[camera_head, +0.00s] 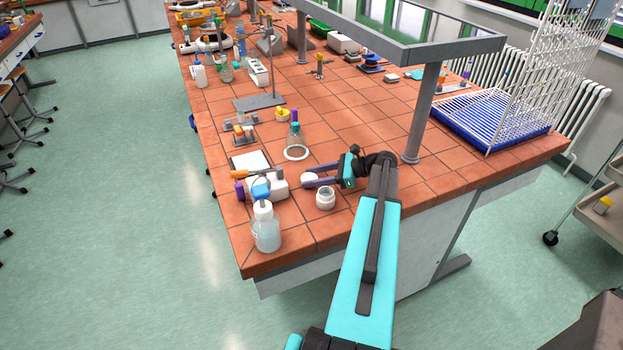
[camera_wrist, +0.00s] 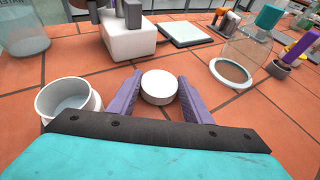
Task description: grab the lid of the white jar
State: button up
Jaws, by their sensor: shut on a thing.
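The white jar (camera_head: 325,198) stands open and upright on the tiled bench. It also shows at the left of the wrist view (camera_wrist: 68,100), with its mouth uncovered. My gripper (camera_head: 312,180) is to the far side of the jar and a little left of it, apart from it. Its two purple fingers are shut on the round white lid (camera_wrist: 159,87), which sits between the fingertips in the wrist view. The lid also shows as a small white disc in the head view (camera_head: 309,179). The height of the lid above the bench is hard to tell.
A white block-shaped device (camera_wrist: 129,40) stands just beyond the lid. A clear flask (camera_wrist: 244,60) stands to its right, and a flat white plate (camera_wrist: 186,34) lies behind. A bottle with a blue top (camera_head: 266,232) stands near the bench corner. A grey shelf post (camera_head: 424,110) rises behind my arm.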

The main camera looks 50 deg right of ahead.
aim_at(314, 178)
jog(key=shift+r, duration=0.1)
jog(key=shift+r+b, duration=1.4)
jog(key=shift+r, duration=3.5)
